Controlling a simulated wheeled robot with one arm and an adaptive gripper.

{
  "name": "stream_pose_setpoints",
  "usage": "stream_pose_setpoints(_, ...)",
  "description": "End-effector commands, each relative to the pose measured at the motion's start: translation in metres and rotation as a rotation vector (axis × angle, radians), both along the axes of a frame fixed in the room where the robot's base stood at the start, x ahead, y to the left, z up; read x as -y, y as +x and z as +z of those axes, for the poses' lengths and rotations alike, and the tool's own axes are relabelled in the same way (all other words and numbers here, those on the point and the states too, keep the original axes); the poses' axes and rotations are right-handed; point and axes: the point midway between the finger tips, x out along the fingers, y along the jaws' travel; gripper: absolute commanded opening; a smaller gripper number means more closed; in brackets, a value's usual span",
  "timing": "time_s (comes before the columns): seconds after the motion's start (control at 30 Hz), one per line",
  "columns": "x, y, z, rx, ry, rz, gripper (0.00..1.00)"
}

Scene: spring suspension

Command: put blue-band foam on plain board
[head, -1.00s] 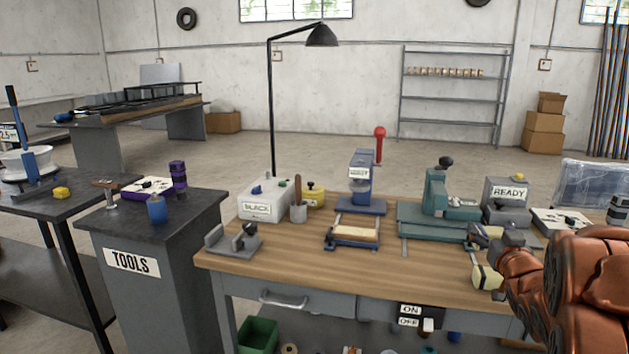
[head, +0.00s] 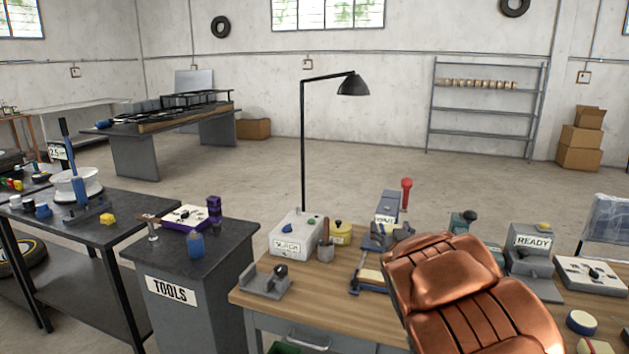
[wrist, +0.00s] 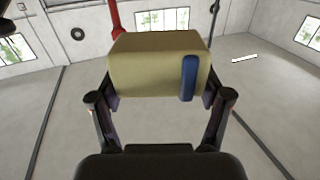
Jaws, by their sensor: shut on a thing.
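The blue-band foam (wrist: 145,68), a pale yellow block with a blue strip near its right end, is in the wrist view. My gripper (wrist: 160,84) is shut on it, one finger at each end. I cannot single out the plain board with certainty.
The TOOLS cabinet (head: 200,290) and a dark table (head: 60,222) stand left.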

Motion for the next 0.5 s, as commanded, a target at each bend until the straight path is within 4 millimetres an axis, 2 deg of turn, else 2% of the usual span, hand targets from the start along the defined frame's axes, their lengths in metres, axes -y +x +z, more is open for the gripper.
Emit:
stream_pose_setpoints(0.03, -0.009, 0.002, 0.005, 0.0, 0.0, 0.009, 0.49)
stream_pose_setpoints(0.13, -0.018, 0.004, 0.006, 0.001, 0.001, 0.015, 0.49)
stream_pose_setpoints(0.5, -0.021, 0.004, 0.005, 0.0, 0.004, 0.016, 0.49)
